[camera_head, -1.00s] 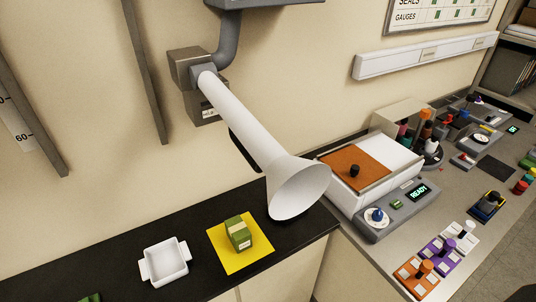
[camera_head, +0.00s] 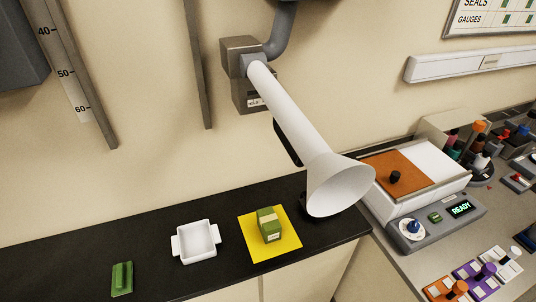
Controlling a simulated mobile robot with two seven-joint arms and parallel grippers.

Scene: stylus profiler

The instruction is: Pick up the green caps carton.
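The green caps carton (camera_head: 270,225) is a small green box with a pale label band. It stands on a yellow mat (camera_head: 258,248) on the black counter, left of and below the mouth of a white funnel-shaped hood. Its small label text is too small to read. Neither of my grippers shows in the view.
A white two-handled dish (camera_head: 197,243) and a green block-like object (camera_head: 122,278) are on the counter left of the mat. The white extraction hood (camera_head: 335,184) hangs close on the right. A device with a READY display (camera_head: 460,208) stands further right.

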